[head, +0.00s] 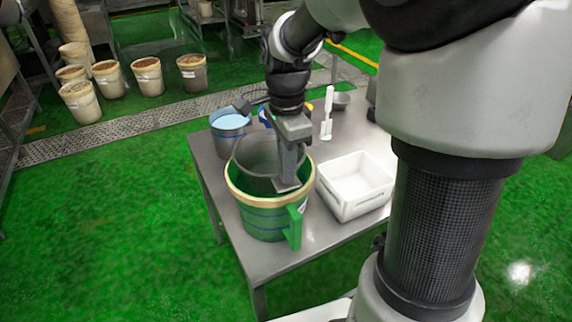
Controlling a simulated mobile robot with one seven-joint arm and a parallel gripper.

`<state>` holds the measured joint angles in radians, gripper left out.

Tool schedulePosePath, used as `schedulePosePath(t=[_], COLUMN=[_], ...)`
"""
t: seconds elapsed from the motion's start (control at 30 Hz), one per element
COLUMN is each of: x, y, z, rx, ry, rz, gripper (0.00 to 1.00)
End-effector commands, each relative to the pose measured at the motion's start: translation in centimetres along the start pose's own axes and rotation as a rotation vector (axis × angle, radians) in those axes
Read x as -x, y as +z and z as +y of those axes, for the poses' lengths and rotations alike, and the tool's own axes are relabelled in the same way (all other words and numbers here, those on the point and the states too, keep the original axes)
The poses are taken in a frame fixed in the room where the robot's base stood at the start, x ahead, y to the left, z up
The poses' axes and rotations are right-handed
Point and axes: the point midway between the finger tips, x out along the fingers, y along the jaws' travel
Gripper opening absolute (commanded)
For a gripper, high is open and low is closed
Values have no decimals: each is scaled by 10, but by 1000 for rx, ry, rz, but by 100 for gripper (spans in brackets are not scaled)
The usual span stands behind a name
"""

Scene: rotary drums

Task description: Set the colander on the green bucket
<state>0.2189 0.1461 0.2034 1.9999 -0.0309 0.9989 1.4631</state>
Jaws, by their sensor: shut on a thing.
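The green bucket (262,222) stands at the front left of the metal table. It has a cream rim, blue bands and a green handle on its right side. The colander (256,150), a grey mesh bowl, is at the bucket's mouth. It looks tilted, with its far edge above the bucket's back rim and its lower part inside the opening. My gripper (288,186) points down over the bucket and is shut on the colander's right side. The fingertips hide part of the colander's edge. I cannot tell whether the colander touches the bucket.
A white bin (354,186) stands right of the bucket. A bucket with light blue contents (230,125) stands behind it. A white upright tool (327,115) and a small grey bowl (341,101) are farther back. The metal table (262,262) has bare room at its front edge.

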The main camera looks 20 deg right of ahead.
Motion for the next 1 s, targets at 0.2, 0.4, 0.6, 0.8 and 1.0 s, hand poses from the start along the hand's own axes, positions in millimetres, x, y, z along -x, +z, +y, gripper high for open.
schedulePosePath(t=[0.2, 0.4, 0.6, 0.8, 1.0], x=[-6, -11, -16, -21, -26], y=[0, 0, 0, 0, 0], z=[0, 0, 0, 0, 0], rx=[0, 0, 1, 1, 0], ry=[-1, -1, 0, -1, -1], rz=[0, 0, 0, 0, 0], gripper=[0, 0, 0, 0, 0])
